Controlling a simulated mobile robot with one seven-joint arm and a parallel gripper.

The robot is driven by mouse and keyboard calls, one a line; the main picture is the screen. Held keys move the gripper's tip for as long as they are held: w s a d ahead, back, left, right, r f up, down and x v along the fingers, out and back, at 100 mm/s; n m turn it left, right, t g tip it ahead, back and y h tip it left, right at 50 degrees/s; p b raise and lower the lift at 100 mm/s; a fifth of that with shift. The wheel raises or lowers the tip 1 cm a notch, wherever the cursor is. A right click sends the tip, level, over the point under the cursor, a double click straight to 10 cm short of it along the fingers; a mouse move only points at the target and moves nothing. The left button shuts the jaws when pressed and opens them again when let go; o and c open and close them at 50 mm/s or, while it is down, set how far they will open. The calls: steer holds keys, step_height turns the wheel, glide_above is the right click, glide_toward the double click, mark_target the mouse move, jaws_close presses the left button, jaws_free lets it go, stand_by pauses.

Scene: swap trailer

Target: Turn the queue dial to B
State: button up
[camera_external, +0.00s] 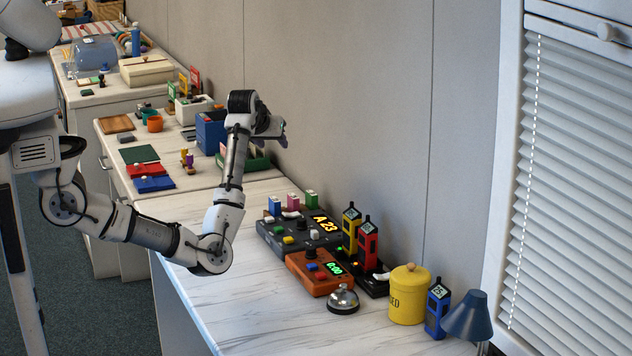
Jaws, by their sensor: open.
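The dark queue console (270,236) sits on the near counter. Its lit display (325,224) reads "A 23". Small blue, pink and green blocks stand along its back edge, and yellow and green buttons are on its top. A small pale knob (314,235) near its right front may be the dial; its pointer and any letters are too small to read. My gripper (281,134) is open and empty, raised near the wall, behind and above the console and apart from it.
An orange timer (309,275) reading "0:00", a bell (343,299), yellow and red handsets (368,246) on a dark base, a yellow canister (409,294), a blue handset (437,311) and a blue lamp (468,317) crowd the right. The counter's front left is clear.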

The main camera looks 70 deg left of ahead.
mark_target(301, 219)
steer(key=w+d+f+m+g+h, duration=0.1)
steer(key=d+f+g+h, duration=0.4)
steer(key=d, duration=0.7)
steer(key=shift+t+y, duration=0.7)
steer(key=shift+t, duration=0.1)
steer(key=p+x, duration=0.2)
steer(key=x, duration=1.2)
steer(key=shift+s+a, duration=0.1)
steer(key=shift+a, duration=0.05)
steer(key=shift+c, duration=0.5)
steer(key=c, duration=0.9)
steer(key=shift+r+m, duration=0.1)
steer(key=shift+m, duration=0.2)
